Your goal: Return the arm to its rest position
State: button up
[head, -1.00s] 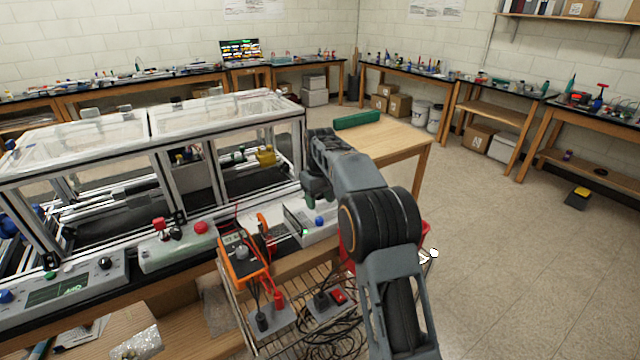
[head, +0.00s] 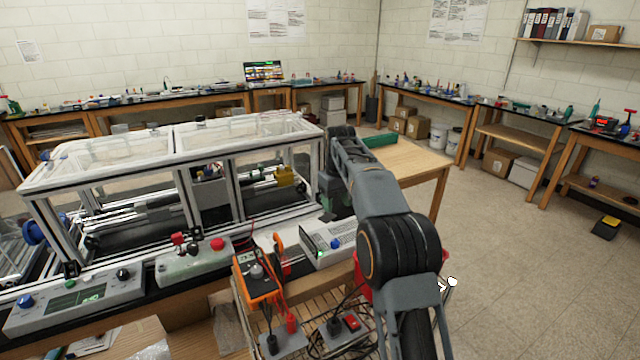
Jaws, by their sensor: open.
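My arm rises from the bottom right of the head view, past a large dark elbow joint, and reaches forward to a wrist beside the right end of the extrusion frame (head: 322,150). My gripper (head: 334,205) hangs below the wrist, partly hidden behind my forearm. It looks empty, above the bench near the right end of the frame; its fingertips are hard to make out. I cannot tell whether it touches anything.
An orange multimeter (head: 258,280), a grey-white box (head: 325,252) with a blue knob and a control box (head: 193,262) with a red button stand along the bench front. A wooden table (head: 415,165) bears a green case (head: 380,140). The floor at right (head: 530,270) is mostly clear.

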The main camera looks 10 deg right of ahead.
jog(key=shift+m, duration=0.5)
jog(key=f, duration=0.4)
jog(key=shift+s+f, duration=0.3)
jog(key=shift+s, duration=0.1)
jog(key=s+m+t, duration=0.2)
jog(key=s+t, duration=0.2)
jog(key=s, duration=2.6)
jog(key=shift+s+r+m, duration=0.3)
jog(key=shift+r, duration=0.05)
jog(key=shift+a, duration=0.1)
